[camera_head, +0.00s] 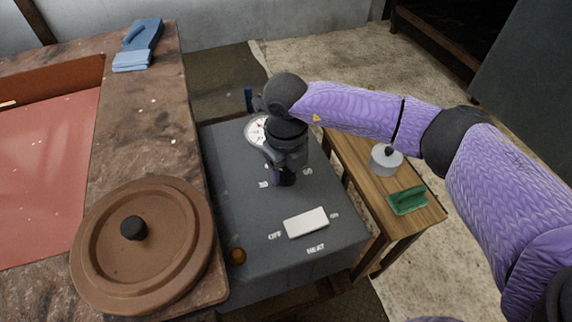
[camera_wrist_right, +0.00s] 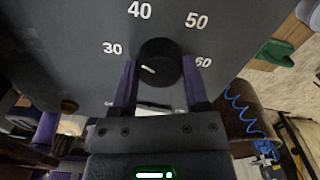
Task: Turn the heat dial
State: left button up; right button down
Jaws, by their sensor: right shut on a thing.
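The heat dial is a round black knob (camera_wrist_right: 160,62) with a white pointer line, on the dark grey control box (camera_head: 230,200). In the wrist view the numbers 30, 40, 50 and 60 stand around it, and the pointer line aims left, roughly toward the 30 side. My right gripper (camera_wrist_right: 160,88) reaches down from above, its two purple fingers on either side of the knob, shut on it. In the head view my right gripper (camera_head: 284,178) hides most of the dial. My left gripper is not in view.
A white rocker switch (camera_head: 306,222) between OFF and ON, marked HEAT, and an amber lamp (camera_head: 238,256) are near the box's front. A white gauge (camera_head: 256,131) is behind the gripper. A brown round lid (camera_head: 165,250) lies left; a wooden side table (camera_head: 425,215) stands right.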

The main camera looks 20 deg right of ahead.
aim_at(286, 170)
jog(key=n, duration=0.2)
jog(key=shift+n, duration=0.3)
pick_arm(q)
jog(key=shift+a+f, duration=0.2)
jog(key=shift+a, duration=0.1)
pick_arm(e)
jog(key=shift+n, duration=1.2)
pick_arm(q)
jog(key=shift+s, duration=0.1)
pick_arm(e)
jog(key=shift+n, duration=0.3)
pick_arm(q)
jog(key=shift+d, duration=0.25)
pick_arm(e)
jog(key=shift+c, duration=0.4)
grip_release()
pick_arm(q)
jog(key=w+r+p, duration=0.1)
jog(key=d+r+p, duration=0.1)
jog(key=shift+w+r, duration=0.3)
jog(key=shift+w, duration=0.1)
pick_arm(e)
notch_tip(286, 170, up, 10)
